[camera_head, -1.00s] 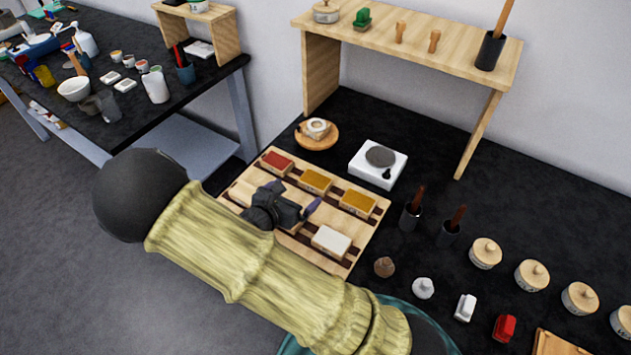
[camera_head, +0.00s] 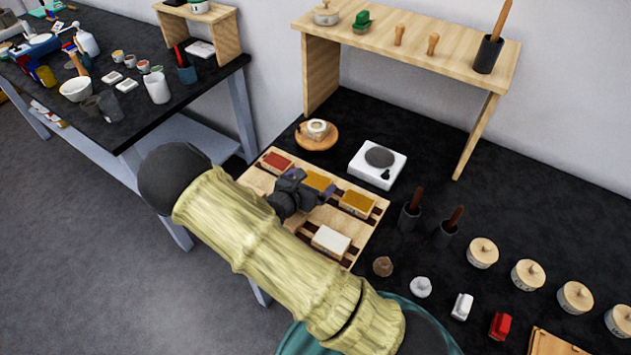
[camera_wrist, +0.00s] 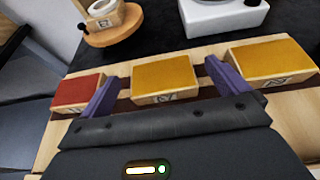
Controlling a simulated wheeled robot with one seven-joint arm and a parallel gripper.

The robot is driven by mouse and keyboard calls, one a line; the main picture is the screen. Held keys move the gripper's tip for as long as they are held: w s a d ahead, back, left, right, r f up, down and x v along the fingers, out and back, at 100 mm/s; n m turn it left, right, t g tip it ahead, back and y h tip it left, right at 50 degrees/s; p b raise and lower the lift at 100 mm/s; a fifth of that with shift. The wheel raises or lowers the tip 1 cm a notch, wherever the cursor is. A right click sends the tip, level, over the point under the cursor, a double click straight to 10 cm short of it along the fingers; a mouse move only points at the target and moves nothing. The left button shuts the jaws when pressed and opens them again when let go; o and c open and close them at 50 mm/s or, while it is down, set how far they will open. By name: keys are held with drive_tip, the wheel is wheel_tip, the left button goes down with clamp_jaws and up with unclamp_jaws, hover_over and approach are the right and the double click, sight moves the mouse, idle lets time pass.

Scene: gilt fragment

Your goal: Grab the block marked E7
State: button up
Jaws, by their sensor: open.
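The wooden tray (camera_head: 370,228) holds several blocks with coloured tops. In the wrist view they are a red-topped block (camera_wrist: 78,92) at left, a yellow-topped block (camera_wrist: 164,76) in the middle and another yellow-topped block (camera_wrist: 268,60) at right. Each has a small dark mark on its front face, too small to read surely as E7. My gripper (camera_wrist: 160,72) is open, its purple fingers on either side of the middle yellow block, with nothing clearly gripped. In the head view my gripper (camera_head: 314,182) partly covers that block. A white-topped block (camera_head: 331,240) sits nearer the front.
A white scale (camera_head: 378,164) and a round wooden stand (camera_head: 317,140) are just behind the tray. Dark cups with brown handles (camera_head: 410,216) and several lidded pots (camera_head: 482,252) stand to the right. A wooden shelf (camera_head: 410,45) rises behind. My arm hides the tray's front left.

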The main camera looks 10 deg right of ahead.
sight(320, 175)
drive_tip(key=x, duration=0.3)
drive_tip(key=shift+w+d+f+p, duration=0.15)
drive_tip(key=shift+w+p, duration=0.05)
drive_tip(key=shift+p, duration=0.1)
drive_tip(key=c, duration=1)
wheel_tip(320, 175, up, 10)
drive_tip(key=b, duration=0.1)
idle(0.6)
